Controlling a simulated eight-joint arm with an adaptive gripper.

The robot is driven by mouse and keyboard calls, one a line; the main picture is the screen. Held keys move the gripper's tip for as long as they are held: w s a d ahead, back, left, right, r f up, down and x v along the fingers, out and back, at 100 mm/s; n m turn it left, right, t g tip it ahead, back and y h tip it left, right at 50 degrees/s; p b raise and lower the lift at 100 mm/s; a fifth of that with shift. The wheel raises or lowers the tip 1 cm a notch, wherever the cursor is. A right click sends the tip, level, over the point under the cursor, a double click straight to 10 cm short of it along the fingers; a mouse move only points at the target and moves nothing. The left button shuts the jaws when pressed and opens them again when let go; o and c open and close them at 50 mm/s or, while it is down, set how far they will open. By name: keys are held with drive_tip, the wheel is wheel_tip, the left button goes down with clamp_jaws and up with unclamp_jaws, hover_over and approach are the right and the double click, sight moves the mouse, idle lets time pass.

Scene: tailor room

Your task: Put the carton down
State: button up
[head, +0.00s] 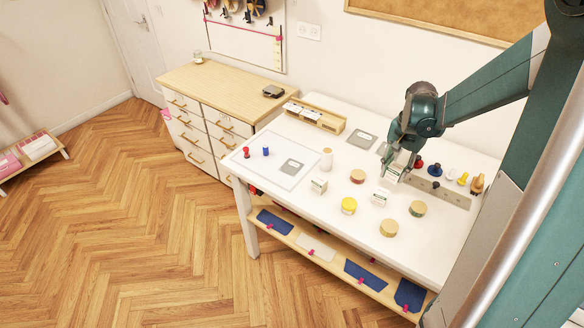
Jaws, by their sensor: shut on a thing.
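My gripper (397,161) is over the right half of the white table (335,231), pointing down. It is shut on a small white carton with a dark green marking (393,173), which shows just below and between the fingers. The carton is near the left end of the grey holed block. I cannot tell whether its base touches the table. Two similar white cartons stand on the table, one just in front of the gripper (381,197) and one further left (318,185).
A cream spool (326,158) is to the left. A wooden tray (316,116) is at the back.

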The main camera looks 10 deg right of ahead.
drive_tip(key=w+a, duration=0.7)
drive_tip(key=a, duration=0.4)
drive_tip(key=w+a+n, duration=0.1)
drive_tip(key=w+a, duration=0.7)
drive_tip(key=a, duration=0.2)
drive_tip(key=w+a+f+p, duration=0.1)
drive_tip(key=w+a, duration=0.7)
drive_tip(key=a, duration=0.3)
drive_tip(key=shift+w+a+n, duration=0.15)
drive_tip(key=shift+a+n, duration=0.15)
drive_tip(key=shift+a, duration=0.05)
hover_over(292, 167)
drive_tip(key=shift+a+f, duration=0.1)
drive_tip(key=shift+f, duration=3.05)
drive_tip(key=shift+f, duration=1.85)
drive_tip(key=shift+f, duration=0.25)
drive_tip(key=o, duration=0.9)
drive_tip(key=shift+r, duration=0.1)
